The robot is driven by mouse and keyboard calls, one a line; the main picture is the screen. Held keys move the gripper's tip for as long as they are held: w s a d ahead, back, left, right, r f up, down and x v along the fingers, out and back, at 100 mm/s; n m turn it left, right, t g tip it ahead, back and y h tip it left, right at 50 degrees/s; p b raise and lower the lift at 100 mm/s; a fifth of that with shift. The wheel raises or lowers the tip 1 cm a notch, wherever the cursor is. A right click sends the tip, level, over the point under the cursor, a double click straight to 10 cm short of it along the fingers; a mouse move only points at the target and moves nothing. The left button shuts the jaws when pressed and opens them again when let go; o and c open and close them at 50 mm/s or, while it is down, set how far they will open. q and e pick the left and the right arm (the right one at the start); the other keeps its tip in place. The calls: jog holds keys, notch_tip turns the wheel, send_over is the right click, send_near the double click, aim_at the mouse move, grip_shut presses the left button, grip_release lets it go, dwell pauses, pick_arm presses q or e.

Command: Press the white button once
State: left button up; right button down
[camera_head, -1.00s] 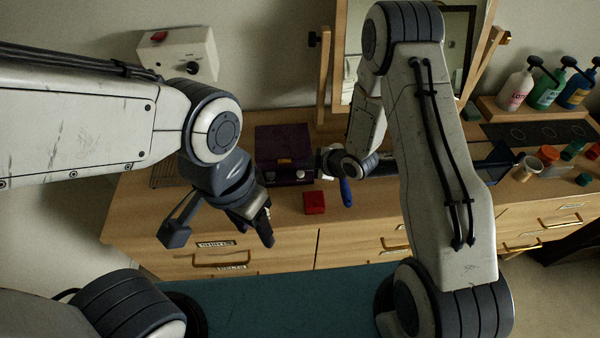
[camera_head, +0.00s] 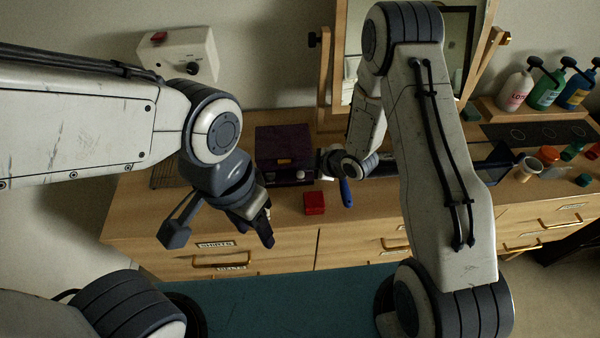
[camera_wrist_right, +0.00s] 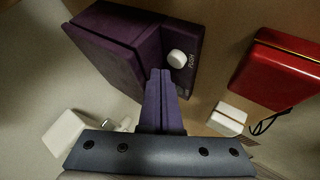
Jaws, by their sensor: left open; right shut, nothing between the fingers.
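The white button (camera_wrist_right: 178,58) is a round knob on the front of a purple box, beside the word PUSH. The purple box (camera_head: 283,143) stands on the dresser top, and it fills the upper middle of the right wrist view (camera_wrist_right: 112,38). My right gripper (camera_wrist_right: 160,73) is shut and empty, its fingertips at the box just below and left of the button, apart from it in the picture. Whether they touch the box I cannot tell. My left gripper (camera_head: 268,226) is open and empty above the dresser's front edge.
A mirror (camera_head: 400,60) stands behind. A white wall box (camera_head: 178,53) is at upper left. Bottles (camera_head: 515,90) and cups stand at the right.

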aim_at(304, 176)
dwell(0.6)
jog(key=shift+f+b, duration=0.45)
jog(key=shift+b, duration=0.05)
jog(key=shift+f+b, duration=0.5)
dwell(0.5)
dwell(0.3)
jog(key=shift+r+p, duration=0.6)
jog(key=shift+r, duration=0.35)
notch_tip(304, 176, up, 5)
jog(key=p, duration=0.3)
jog(key=shift+r+p, duration=0.1)
jog(key=shift+p, duration=0.25)
